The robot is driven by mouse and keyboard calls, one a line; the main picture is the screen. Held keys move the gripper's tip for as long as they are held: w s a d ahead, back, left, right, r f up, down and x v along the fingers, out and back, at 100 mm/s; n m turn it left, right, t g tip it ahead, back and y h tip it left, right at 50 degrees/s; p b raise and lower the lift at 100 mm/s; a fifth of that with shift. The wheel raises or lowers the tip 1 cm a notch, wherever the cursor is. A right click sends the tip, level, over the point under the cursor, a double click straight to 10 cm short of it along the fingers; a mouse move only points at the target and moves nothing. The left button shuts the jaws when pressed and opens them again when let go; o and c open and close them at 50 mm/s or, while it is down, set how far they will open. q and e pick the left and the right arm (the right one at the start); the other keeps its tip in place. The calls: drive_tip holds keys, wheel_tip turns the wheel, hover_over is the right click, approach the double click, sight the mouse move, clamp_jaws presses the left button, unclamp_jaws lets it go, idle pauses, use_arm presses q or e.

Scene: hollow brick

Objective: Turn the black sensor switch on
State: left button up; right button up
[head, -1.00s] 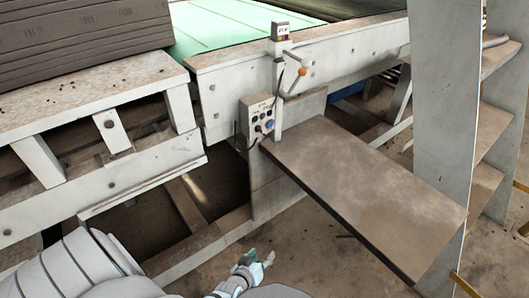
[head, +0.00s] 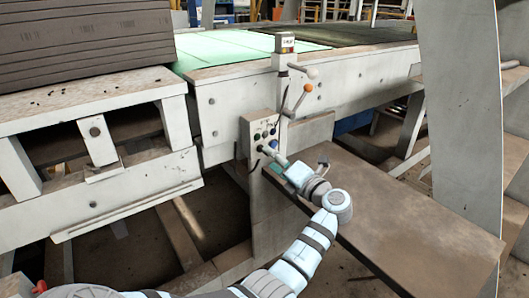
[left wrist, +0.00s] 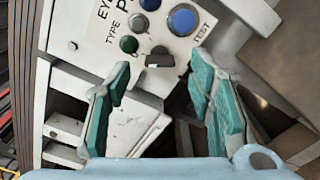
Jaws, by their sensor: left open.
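A grey control box (head: 262,138) with several round buttons is fixed to the machine's side, below a post. In the left wrist view, its panel shows a black switch (left wrist: 159,58) below a blue button (left wrist: 183,20) and beside a green button (left wrist: 128,44). My left gripper (head: 272,161) is in front of the box and partly covers its lower part. In the left wrist view, the teal fingers (left wrist: 160,78) are spread, with the black switch in line with the gap between their tips. Nothing is held, and contact with the switch cannot be told. My right gripper is out of view.
A brown shelf (head: 415,210) extends to the right, below and beside my left arm. A grey upright (head: 460,110) stands at the right. A dark opening (head: 215,205) lies left below the box.

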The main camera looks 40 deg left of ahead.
use_arm(q)
drive_tip(key=x, duration=0.4)
drive_tip(key=shift+d, duration=0.1)
clamp_jaws()
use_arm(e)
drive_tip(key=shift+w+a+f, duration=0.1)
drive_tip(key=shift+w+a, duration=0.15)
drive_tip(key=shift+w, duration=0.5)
